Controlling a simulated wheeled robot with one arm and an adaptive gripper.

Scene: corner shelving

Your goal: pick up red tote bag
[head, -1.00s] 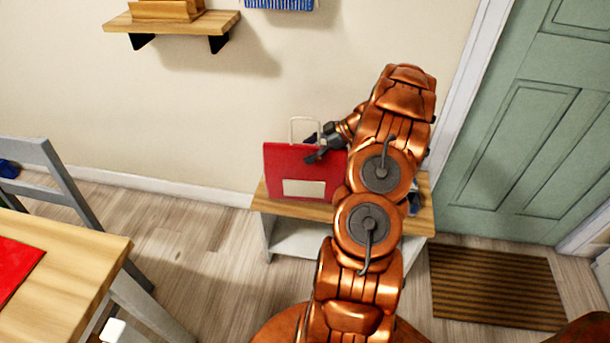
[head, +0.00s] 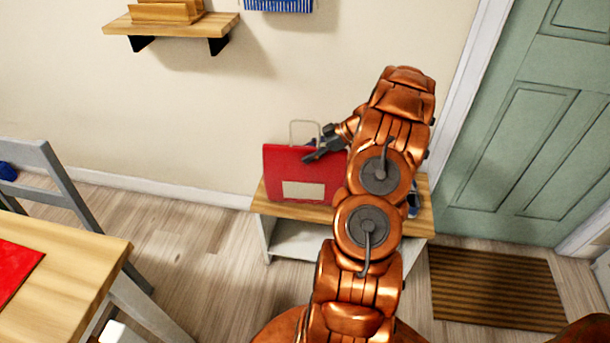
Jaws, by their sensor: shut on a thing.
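The red tote bag (head: 285,170) stands upright on the wooden top of a low bench (head: 268,207) against the wall. It has a pale label on its front and a light handle loop above. My gripper (head: 314,152) is at the bag's upper right, shut on the bag near its top edge. My arm hides the bag's right edge and part of the bench. The exact contact of the fingers is too small to tell.
A wooden table (head: 75,255) with a red mat (head: 12,268) and a grey chair (head: 55,175) stand at the left. A wall shelf (head: 175,22) hangs above. A green door (head: 530,130) and a brown doormat (head: 495,290) are at the right. Bare floor lies between table and bench.

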